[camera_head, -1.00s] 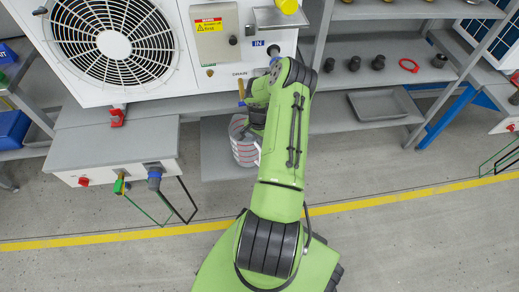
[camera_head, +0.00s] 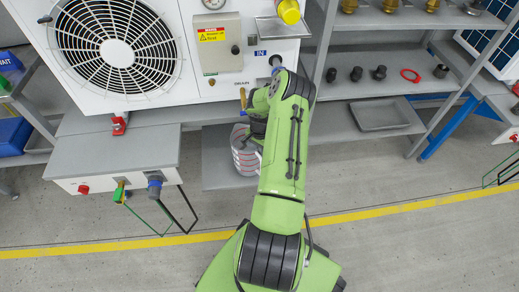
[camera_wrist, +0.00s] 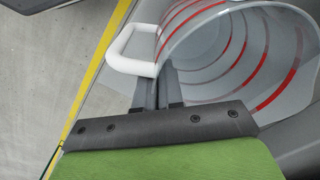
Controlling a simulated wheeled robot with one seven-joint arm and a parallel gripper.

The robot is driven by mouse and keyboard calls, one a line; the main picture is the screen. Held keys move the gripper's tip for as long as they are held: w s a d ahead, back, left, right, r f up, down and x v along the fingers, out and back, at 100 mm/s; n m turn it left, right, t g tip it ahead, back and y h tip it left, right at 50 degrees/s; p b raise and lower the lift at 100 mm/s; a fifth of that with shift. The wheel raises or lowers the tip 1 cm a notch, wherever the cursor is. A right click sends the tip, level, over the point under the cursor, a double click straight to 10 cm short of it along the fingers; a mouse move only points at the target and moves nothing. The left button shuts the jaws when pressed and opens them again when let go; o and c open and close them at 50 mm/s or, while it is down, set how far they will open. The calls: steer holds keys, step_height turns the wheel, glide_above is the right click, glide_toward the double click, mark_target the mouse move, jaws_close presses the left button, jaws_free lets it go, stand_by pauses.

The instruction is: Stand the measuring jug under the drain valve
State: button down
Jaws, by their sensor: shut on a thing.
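The measuring jug (camera_head: 243,160) is pale grey with red rings. In the head view it is low, below the drain valve (camera_head: 242,98), a small brass-coloured part under the DRAIN label. My arm partly covers the jug. In the wrist view the jug (camera_wrist: 215,60) is close, with its open mouth, inner red rings and white handle (camera_wrist: 128,48) showing. My gripper (camera_wrist: 158,88) is shut on the jug at its wall near the handle. The fingertips are partly hidden. The jug is above or on a grey low shelf (camera_head: 215,165); I cannot tell whether its base touches.
Shelves on the right hold black fittings, a red ring and a grey tray (camera_head: 385,115). A yellow line (camera_head: 400,212) crosses the clear floor.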

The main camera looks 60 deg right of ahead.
steer(key=shift+f, duration=0.15)
steer(key=c, duration=1.2)
jaws_free()
step_height(320, 180, up, 8)
steer(key=p, duration=0.5)
steer(key=shift+s+r, duration=0.1)
steer(key=shift+r, duration=0.1)
steer(key=shift+f, duration=0.15)
